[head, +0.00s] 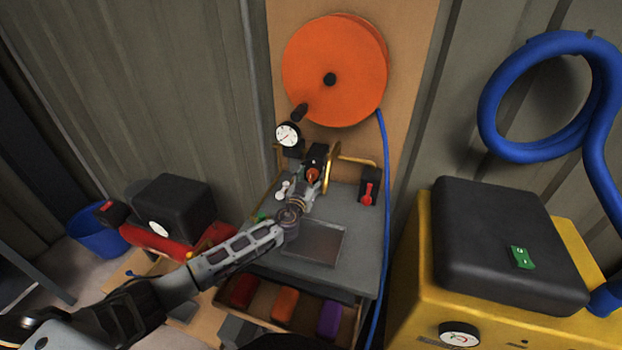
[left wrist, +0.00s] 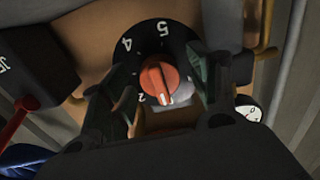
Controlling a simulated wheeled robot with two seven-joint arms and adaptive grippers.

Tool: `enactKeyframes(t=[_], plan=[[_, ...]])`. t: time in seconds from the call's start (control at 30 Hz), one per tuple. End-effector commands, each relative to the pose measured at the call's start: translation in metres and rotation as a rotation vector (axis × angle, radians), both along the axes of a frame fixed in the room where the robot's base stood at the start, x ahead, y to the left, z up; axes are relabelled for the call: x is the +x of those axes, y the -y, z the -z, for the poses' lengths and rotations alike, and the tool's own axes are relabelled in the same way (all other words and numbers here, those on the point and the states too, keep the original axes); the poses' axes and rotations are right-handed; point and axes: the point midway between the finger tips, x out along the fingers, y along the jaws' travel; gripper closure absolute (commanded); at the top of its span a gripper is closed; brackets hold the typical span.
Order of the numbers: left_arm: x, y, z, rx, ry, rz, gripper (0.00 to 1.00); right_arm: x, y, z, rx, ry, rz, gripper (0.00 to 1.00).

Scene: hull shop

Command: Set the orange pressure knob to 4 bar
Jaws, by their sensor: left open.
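The orange pressure knob (head: 312,174) sits on a black valve body above the grey bench. In the left wrist view the knob (left wrist: 155,78) is on a black numbered dial (left wrist: 178,40). A 4 and a 5 show at its top, a 2 at lower left. The knob's white mark points down in that view, away from the 4 and a little past the 2; the number under it is hidden. My left gripper (head: 304,188) is open, its fingers (left wrist: 162,88) on either side of the knob; whether they touch it I cannot tell. My right gripper is not in view.
A white pressure gauge (head: 288,135) stands left of the knob; an orange hose reel (head: 335,70) hangs above. A red-handled valve (head: 369,188) is at right. The bench (head: 345,270) has a shallow tray (head: 313,243). A yellow machine (head: 410,300) stands to the right.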

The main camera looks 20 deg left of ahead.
Motion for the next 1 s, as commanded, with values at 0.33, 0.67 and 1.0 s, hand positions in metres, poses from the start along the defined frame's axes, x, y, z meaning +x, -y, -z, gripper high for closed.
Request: enactKeyframes(t=[0.33,0.67,1.0], plan=[[-0.0001,0.0001,0.0002,0.0,0.0,0.0,0.59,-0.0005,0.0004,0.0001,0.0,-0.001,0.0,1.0],[-0.0002,0.0001,0.0003,0.001,0.0,0.0,0.87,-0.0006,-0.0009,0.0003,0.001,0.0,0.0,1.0],[-0.0003,-0.0004,0.0014,0.032,0.001,-0.001,0.87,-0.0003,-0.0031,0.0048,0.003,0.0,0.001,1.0]])
